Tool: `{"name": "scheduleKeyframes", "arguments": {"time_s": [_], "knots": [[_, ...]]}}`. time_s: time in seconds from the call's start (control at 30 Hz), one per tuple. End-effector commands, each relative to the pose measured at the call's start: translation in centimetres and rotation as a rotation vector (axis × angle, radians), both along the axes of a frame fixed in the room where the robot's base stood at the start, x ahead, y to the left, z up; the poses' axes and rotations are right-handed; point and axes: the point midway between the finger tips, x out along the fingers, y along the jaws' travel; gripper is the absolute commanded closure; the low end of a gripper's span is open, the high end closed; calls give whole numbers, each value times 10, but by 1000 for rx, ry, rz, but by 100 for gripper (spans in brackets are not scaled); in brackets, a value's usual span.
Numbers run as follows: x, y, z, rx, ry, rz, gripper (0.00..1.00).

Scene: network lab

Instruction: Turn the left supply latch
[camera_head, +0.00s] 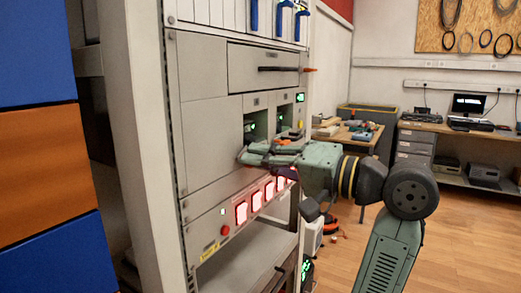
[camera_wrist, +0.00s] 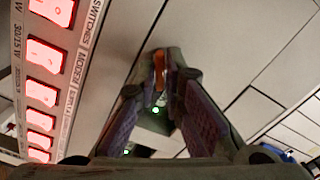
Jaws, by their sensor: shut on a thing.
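The grey rack panel has two dark supply bays, the left bay (camera_head: 256,127) and the right bay (camera_head: 284,118), each with a green light. My gripper (camera_head: 246,155) reaches in from the right, its fingertips at the lower part of the left bay. In the wrist view, my gripper (camera_wrist: 160,62) has its two fingers closed around an orange latch (camera_wrist: 159,72), which stands upright in that picture between the tips. A green light (camera_wrist: 155,110) shows just below it. The fingers hide the latch in the head view.
A row of lit red switches (camera_head: 256,200) runs below the bays, close under my gripper. A drawer with a black handle (camera_head: 278,69) is above. A workbench (camera_head: 445,126) stands at the back right. The wood floor (camera_head: 330,265) is open to the right of the rack.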

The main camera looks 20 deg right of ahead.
Motion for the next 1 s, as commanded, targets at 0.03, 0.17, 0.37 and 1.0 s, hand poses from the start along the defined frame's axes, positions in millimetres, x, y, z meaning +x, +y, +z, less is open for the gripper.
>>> {"name": "scheduleKeyframes", "arguments": {"time_s": [0.03,0.17,0.37,1.0], "knots": [[0,0,4,37,27,0,100],[0,0,3,129,100,0,100],[0,-1,2,251,195,0,100],[0,-1,-1,407,315,0,100]]}}
